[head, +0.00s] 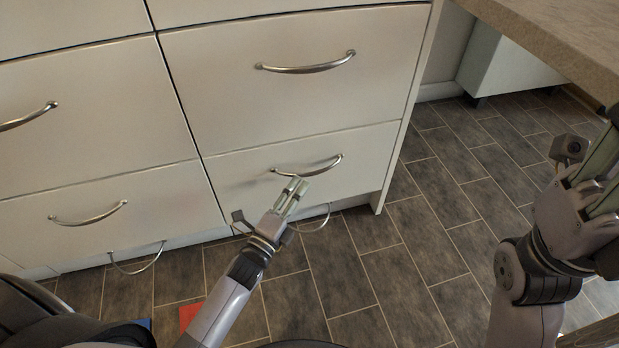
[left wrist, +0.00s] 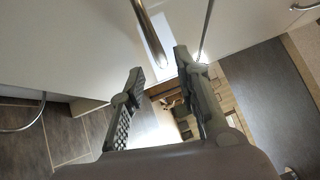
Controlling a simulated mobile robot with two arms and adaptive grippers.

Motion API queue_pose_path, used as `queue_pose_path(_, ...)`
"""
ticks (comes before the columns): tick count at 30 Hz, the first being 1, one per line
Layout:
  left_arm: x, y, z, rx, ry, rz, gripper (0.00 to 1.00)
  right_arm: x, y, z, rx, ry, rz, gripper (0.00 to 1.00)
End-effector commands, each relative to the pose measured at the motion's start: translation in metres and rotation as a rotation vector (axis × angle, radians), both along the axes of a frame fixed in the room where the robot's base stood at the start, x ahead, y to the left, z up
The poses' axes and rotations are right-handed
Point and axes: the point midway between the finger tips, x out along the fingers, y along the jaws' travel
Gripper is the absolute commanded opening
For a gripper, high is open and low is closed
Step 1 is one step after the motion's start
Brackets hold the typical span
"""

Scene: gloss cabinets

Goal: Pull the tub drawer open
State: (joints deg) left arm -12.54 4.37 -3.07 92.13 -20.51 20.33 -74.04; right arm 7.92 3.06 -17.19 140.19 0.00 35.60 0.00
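Several white gloss drawers with curved metal handles fill the left and middle of the head view; none carries a visible label. The lower right drawer (head: 250,168) is shut, and its handle (head: 310,168) is bare. My left gripper (head: 294,188) is just below and in front of this handle. In the left wrist view, the left gripper (left wrist: 160,72) has its fingers apart with nothing between them. A metal handle (left wrist: 152,38) shows just beyond the fingertips, apart from them as far as I can tell. My right gripper (head: 603,170) is at the right edge, partly cut off.
The upper right drawer (head: 290,105) and lower left drawer (head: 110,195) are shut. Thin looped handles (head: 137,262) hang low at the cabinet base. A countertop (head: 560,35) juts in at top right. Dark tiled floor (head: 430,235) is clear between my arms. A red patch (head: 190,314) lies at lower left.

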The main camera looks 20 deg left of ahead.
Motion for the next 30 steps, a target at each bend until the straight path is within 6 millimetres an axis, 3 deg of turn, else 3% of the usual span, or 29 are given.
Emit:
queue_pose_path(3, 0.025, -0.005, 0.001, 0.000, -0.004, 0.000, 0.30, -0.004, 0.001, 0.001, -0.001, -0.031, -0.002, 0.40)
queue_pose_path(10, 0.053, -0.010, 0.006, 0.001, 0.000, 0.000, 0.30, -0.010, 0.002, 0.007, -0.004, -0.065, -0.003, 0.40)
queue_pose_path(22, 0.060, -0.012, 0.008, 0.000, 0.001, 0.000, 0.30, -0.011, 0.002, 0.010, -0.005, -0.072, -0.004, 0.40)
queue_pose_path(30, 0.060, -0.012, 0.008, 0.000, 0.001, 0.000, 0.12, -0.011, 0.002, 0.010, -0.005, -0.072, -0.004, 0.40)
